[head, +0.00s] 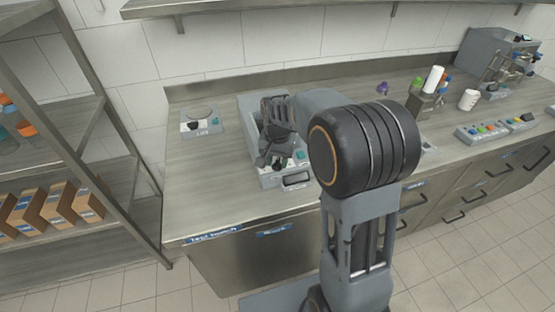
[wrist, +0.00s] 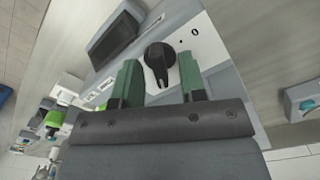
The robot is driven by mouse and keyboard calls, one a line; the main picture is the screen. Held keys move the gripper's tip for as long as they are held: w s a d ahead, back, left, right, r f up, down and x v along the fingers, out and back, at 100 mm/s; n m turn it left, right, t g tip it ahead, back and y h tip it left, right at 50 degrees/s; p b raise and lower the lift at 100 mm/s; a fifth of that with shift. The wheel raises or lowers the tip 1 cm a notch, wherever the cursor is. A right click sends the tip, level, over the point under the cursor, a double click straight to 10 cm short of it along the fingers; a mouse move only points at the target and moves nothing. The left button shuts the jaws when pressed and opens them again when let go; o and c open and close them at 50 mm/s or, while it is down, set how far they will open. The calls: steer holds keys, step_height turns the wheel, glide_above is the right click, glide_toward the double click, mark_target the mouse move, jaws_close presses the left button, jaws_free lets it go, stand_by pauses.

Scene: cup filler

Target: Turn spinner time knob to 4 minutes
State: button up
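The spinner time knob (wrist: 158,60) is a black round knob with a pointer bar, on a white panel marked with a dot and a 0. In the wrist view its bar points down towards my gripper. My gripper (wrist: 160,78) is open, with one green fingertip on each side of the knob's lower part. I cannot tell whether the fingers touch it. In the head view the grey spinner (head: 270,180) stands on the counter, and my gripper (head: 268,155) is over its front. My arm hides much of the spinner, and the knob is not clear there.
A small device with a black knob (head: 200,122) stands left of the spinner. To the right are a purple item (head: 383,88), a white cup (head: 468,99) and a panel of coloured buttons (head: 487,130). A shelf rack with boxes (head: 62,203) stands at the left. The counter's front left (head: 205,190) is clear.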

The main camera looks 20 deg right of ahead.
mark_target(278, 163)
step_height(278, 163, up, 14)
steer(key=shift+p, duration=0.4)
stand_by(0.5)
steer(key=s+f+n+t, duration=0.1)
steer(key=s+f+n, duration=0.2)
steer(key=s, duration=0.5)
steer(key=s+f+n+t+p, duration=0.1)
steer(key=s+f+n+t, duration=0.1)
steer(key=s, duration=0.7)
steer(key=shift+s+a+f+n+t, duration=0.15)
steer(key=shift+s+f+n+t, duration=0.15)
steer(key=shift+f+n, duration=0.4)
